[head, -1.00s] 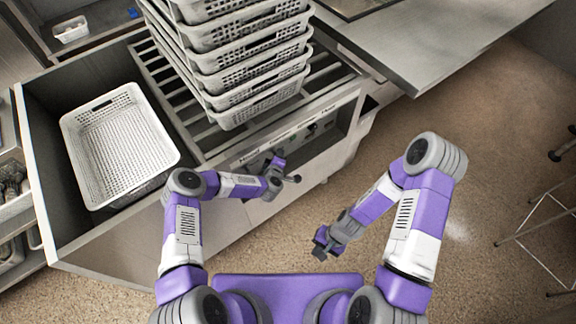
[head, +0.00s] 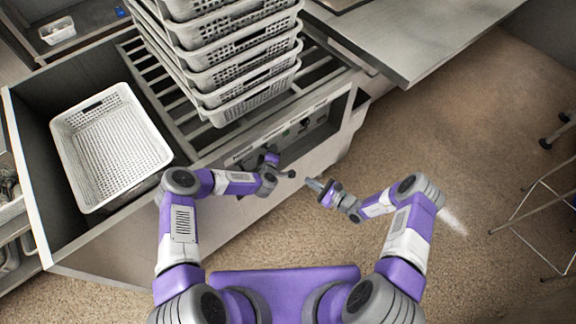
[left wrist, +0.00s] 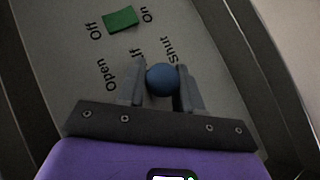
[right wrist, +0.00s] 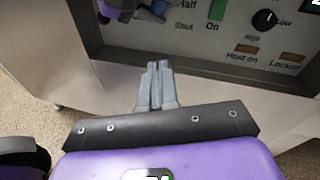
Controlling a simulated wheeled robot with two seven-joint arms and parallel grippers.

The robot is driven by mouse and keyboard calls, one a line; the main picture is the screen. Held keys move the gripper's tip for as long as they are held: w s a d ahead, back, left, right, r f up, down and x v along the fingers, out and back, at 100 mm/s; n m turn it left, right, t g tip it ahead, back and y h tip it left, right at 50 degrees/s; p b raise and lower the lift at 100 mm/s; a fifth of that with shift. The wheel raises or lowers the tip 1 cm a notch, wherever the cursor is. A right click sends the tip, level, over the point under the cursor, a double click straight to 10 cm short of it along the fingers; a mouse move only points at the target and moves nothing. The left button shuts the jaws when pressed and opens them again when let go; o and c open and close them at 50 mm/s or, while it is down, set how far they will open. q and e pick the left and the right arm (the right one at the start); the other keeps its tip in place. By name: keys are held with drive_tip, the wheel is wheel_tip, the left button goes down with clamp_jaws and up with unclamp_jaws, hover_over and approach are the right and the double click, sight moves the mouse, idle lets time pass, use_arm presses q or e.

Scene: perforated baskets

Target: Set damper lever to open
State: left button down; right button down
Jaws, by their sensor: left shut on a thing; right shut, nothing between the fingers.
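The damper lever's round blue knob (left wrist: 161,79) shows in the left wrist view on a grey panel (left wrist: 205,80). Its labels read Open, a partly hidden Half, and Shut. The knob lies below the Shut label, at the Shut end of the row. My left gripper (left wrist: 160,90) is shut on the knob, a finger on each side; it also shows at the panel in the head view (head: 271,162). The lever's shaft is hidden. My right gripper (head: 313,184) is shut and empty in front of the unit; its fingertips touch each other in the right wrist view (right wrist: 158,68).
A green Off/On switch (left wrist: 120,19) sits beside the damper labels. A black dial (right wrist: 264,19) is farther right on the panel. Stacked perforated baskets (head: 235,60) stand on the slats above; another basket (head: 70,130) sits at left. Open floor lies right of the unit.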

drive_tip(key=r+x, duration=0.3)
drive_tip(key=x, duration=0.9)
drive_tip(key=shift+w+a, duration=0.4)
